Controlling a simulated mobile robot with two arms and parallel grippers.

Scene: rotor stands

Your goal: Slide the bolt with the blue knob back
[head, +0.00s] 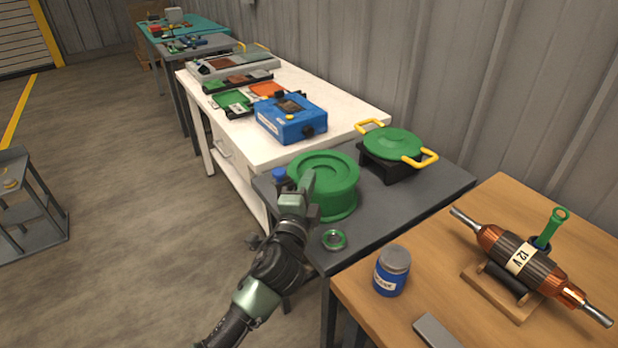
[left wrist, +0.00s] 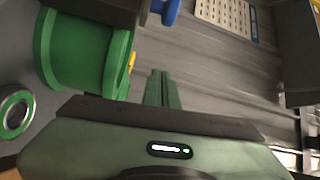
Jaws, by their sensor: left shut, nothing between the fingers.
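A blue knob (head: 279,174) shows at the left side of a green spool-shaped drum (head: 338,188) on the dark grey table. A blue piece, likely the same knob, shows at the top edge of the left wrist view (left wrist: 170,10), beside the green drum (left wrist: 75,55). The bolt's shaft is not clearly visible. My left gripper (head: 308,179) is in front of the drum, with its fingertips just right of the knob in the picture. Its fingers are together and empty, as the left wrist view (left wrist: 162,88) also shows. I cannot tell whether it touches anything.
A green ring (head: 334,240) lies near the drum on the grey table (head: 392,212). A green lidded pot (head: 393,144) with yellow handles stands behind. A wooden table (head: 455,275) at right holds a blue jar (head: 392,272) and a copper-wound rotor (head: 520,258).

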